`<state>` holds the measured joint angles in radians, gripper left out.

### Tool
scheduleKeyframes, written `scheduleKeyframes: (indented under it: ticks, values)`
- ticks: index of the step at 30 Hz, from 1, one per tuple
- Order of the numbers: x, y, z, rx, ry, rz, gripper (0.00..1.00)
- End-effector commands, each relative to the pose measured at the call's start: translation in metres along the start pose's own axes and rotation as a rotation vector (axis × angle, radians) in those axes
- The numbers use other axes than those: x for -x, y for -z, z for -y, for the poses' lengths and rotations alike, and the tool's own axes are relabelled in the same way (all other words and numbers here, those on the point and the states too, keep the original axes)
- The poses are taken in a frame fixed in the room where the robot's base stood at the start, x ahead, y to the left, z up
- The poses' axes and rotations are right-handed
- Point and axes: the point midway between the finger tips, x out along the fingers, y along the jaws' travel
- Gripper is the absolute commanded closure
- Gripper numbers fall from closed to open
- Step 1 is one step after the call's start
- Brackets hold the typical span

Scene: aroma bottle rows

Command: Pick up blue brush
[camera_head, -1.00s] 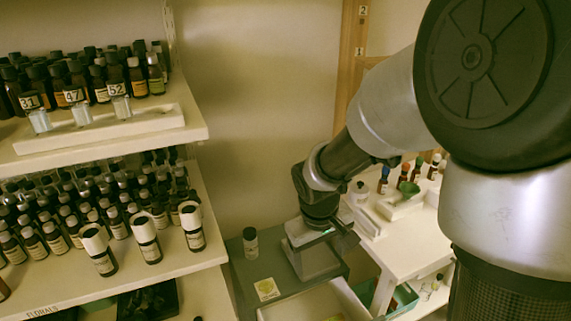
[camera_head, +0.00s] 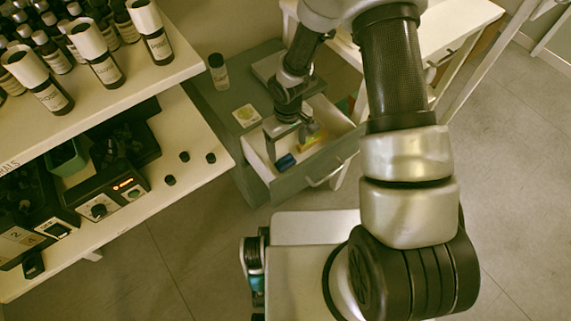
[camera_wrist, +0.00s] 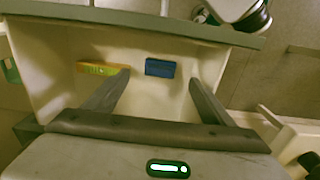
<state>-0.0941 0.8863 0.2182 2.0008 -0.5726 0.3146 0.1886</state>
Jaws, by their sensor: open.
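A small blue block-like thing, the blue brush (camera_head: 285,161), lies in the open drawer (camera_head: 339,150). In the wrist view the brush (camera_wrist: 160,68) lies on the pale drawer floor, near the drawer's far wall. My gripper (camera_head: 284,133) is over the drawer and points down into it. In the wrist view my gripper (camera_wrist: 158,80) is open and empty, with its two fingers on either side of the brush's line. I cannot tell how high the tips are above the brush.
A yellow-green item (camera_wrist: 103,69) lies left of the brush in the drawer. The drawer walls surround both. A shelf with bottles (camera_head: 104,68) stands at the left.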

Motion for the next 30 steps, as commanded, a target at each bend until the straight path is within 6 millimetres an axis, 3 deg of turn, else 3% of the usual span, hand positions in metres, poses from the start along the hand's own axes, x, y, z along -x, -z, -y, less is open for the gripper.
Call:
scheduleKeyframes:
  ticks: [3,14,21,30]
  values:
    - [-0.025,0.000,0.001,0.002,0.000,0.001,0.23]
    - [-0.050,0.000,0.001,0.001,0.000,0.001,0.23]
    - [-0.086,0.001,0.002,0.000,0.000,0.002,0.23]
    - [-0.092,0.002,0.002,-0.001,0.000,-0.001,0.25]
